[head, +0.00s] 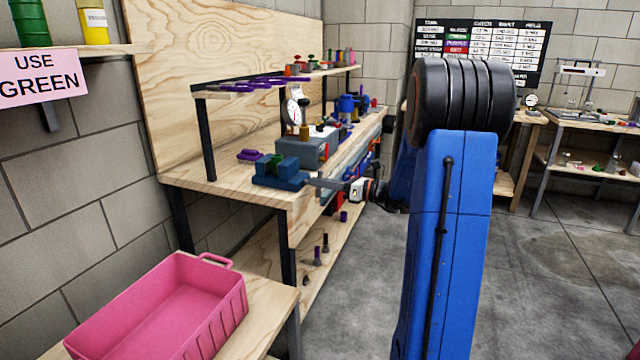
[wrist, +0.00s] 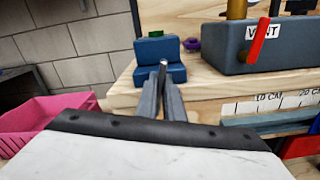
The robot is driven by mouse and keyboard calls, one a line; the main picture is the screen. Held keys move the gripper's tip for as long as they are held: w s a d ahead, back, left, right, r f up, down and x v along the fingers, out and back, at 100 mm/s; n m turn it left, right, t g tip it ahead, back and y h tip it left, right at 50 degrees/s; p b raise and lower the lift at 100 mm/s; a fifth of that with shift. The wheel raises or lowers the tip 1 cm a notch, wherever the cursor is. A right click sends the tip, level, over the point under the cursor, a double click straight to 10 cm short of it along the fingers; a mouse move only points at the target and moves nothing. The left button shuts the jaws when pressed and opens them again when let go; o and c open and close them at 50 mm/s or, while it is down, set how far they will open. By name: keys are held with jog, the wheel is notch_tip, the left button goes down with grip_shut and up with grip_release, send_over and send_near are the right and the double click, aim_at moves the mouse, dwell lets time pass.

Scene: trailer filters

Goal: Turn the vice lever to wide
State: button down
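The blue vice (head: 280,178) sits at the near front corner of the wooden workbench; it also shows in the wrist view (wrist: 158,50), with a green bit behind it. The vice lever (wrist: 163,64) shows only as a small pale metal tip in front of the vice's face. My gripper (head: 312,181) reaches the vice from the right. In the wrist view its two dark fingers (wrist: 164,80) are close together with the metal tip between their ends. The fingers hide the rest of the lever, and its setting cannot be read.
A grey box (wrist: 285,45) with a red handle (wrist: 259,40) and a partly readable label stands right of the vice. A purple part (wrist: 192,45) lies behind. A pink bin (head: 165,310) stands at the front left. A shelf (head: 270,82) overhangs the bench. Floor at right is clear.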

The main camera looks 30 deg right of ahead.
jog(key=shift+n, duration=0.3)
jog(key=n, duration=0.5)
jog(key=shift+s+a, duration=0.1)
jog(key=n, duration=0.5)
jog(key=shift+s+a+n, duration=0.1)
jog(key=shift+a+n, duration=0.05)
jog(key=shift+n, duration=0.15)
jog(key=n, duration=0.5)
jog(key=shift+f, duration=0.2)
jog(key=n, duration=0.4)
jog(key=shift+s+a+f+n, duration=0.1)
jog(key=shift+f+n, duration=0.05)
jog(key=shift+n, duration=0.15)
jog(key=c, duration=1.9)
grip_release()
jog(key=shift+o, duration=0.2)
jog(key=v, duration=1.7)
